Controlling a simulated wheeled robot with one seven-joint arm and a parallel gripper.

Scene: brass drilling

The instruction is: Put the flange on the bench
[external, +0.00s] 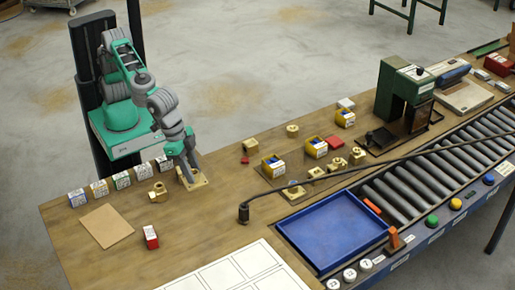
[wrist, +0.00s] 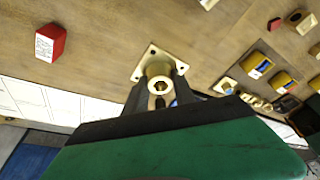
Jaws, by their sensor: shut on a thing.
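The brass flange (external: 193,183), with a square plate and a round neck, is at my gripper (external: 187,168) over the left part of the wooden bench (external: 225,195). In the wrist view the flange's square plate with corner holes (wrist: 147,59) faces the bench, and my gripper's fingers (wrist: 159,88) close on both sides of its neck. The plate is very near the bench top; I cannot tell whether it touches.
A brass fitting (external: 158,191) lies just left of the flange, with a row of small boxes (external: 100,189) beyond. A red-and-white box (external: 151,237) and brown sheet (external: 107,226) lie nearer the front. A blue tray (external: 332,230) stands right; bare wood lies between.

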